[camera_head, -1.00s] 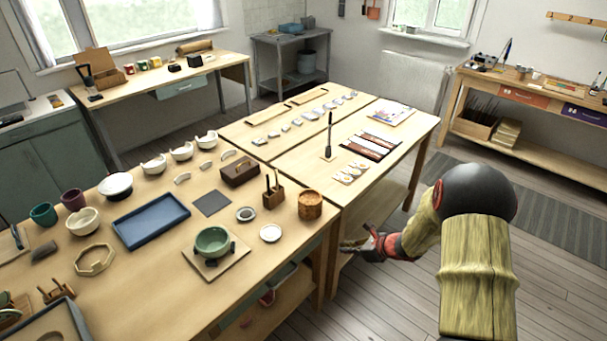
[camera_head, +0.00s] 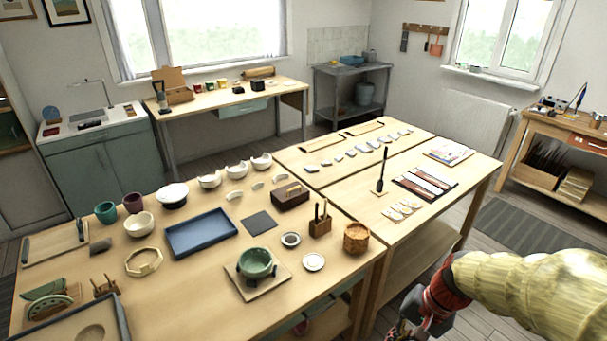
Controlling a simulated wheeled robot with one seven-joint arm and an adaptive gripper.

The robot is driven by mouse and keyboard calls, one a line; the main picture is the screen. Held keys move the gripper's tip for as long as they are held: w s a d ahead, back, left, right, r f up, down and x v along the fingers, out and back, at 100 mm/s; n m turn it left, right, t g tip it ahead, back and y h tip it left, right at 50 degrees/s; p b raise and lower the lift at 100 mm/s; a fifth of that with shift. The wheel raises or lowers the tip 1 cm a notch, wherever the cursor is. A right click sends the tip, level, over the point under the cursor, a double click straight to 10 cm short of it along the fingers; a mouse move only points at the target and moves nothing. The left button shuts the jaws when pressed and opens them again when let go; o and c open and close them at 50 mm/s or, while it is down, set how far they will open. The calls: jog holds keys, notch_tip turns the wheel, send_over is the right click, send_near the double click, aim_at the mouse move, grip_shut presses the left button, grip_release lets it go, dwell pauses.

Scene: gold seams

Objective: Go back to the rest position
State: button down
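My gripper (camera_head: 402,332) is at the bottom edge of the head view, right of the near table and low beside it. Its red and dark wrist shows, but the fingers are small and partly cut off by the frame's edge. I cannot tell whether they are open or shut, or whether they hold anything. My arm in its yellowish sleeve reaches in from the right edge. The near worktable (camera_head: 205,285) carries a green bowl (camera_head: 256,263) on a square board, a blue tray (camera_head: 201,232) and a brown wooden box (camera_head: 290,195).
A second table (camera_head: 345,185) adjoins the near one, with pale shards, an upright dark tool (camera_head: 382,170) and strips on it. A side bench (camera_head: 570,130) stands at the right.

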jog(key=s+r+n+t+h, duration=0.1)
jog(key=s+r+n+t, duration=0.1)
jog(key=r, duration=0.6)
jog(key=s+a+r+n+t+h, duration=0.1)
jog(key=s+r+n+t+h, duration=0.1)
jog(key=s+r+n, duration=0.3)
notch_tip(320, 180, up, 4)
jog(key=shift+s+a+f+t+h, duration=0.1)
jog(key=shift+s+a+t+h, duration=0.3)
jog(key=shift+s, duration=0.5)
jog(key=shift+d, duration=0.15)
